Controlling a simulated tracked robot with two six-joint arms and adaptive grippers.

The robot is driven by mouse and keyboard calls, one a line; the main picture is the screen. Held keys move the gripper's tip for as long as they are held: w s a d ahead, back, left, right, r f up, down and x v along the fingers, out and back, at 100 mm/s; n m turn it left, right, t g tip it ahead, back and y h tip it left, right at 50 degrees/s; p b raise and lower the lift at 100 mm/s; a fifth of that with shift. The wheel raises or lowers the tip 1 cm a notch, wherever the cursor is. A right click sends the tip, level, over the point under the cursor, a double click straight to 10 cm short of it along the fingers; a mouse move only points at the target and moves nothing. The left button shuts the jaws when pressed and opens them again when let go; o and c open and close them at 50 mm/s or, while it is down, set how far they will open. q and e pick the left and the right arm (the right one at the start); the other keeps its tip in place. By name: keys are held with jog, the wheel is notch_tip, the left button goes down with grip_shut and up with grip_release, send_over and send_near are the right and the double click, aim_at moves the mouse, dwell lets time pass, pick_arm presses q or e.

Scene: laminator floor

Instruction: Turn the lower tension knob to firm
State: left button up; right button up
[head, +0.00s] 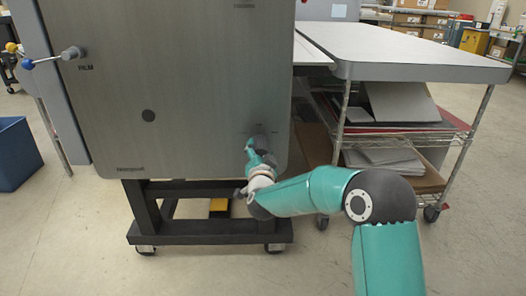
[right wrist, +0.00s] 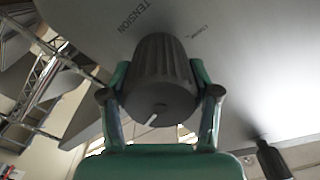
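The lower tension knob (right wrist: 158,80) is a dark, ribbed, tapered cylinder on the grey metal panel, with the word TENSION printed beside it in the right wrist view. A short white mark shows on its end face, slanting at the edge nearest the camera. In the head view the knob (head: 262,141) is small and partly hidden by my gripper, low on the panel's right side. My right gripper (right wrist: 159,88) has its two green fingers against opposite sides of the knob; it also shows in the head view (head: 254,156). My left gripper is not in view.
The machine panel (head: 190,60) stands on a dark wheeled frame (head: 205,228). A lever with a blue ball (head: 28,64) sticks out at its upper left. A wire-shelved cart (head: 410,72) stands close on the right. A blue bin (head: 14,155) is at far left.

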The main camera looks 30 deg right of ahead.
jog(key=shift+d, duration=0.1)
jog(key=shift+c, duration=1.2)
jog(key=shift+d, duration=0.5)
jog(key=shift+c, duration=0.6)
jog(key=shift+a+f, duration=0.15)
jog(key=shift+a, duration=0.25)
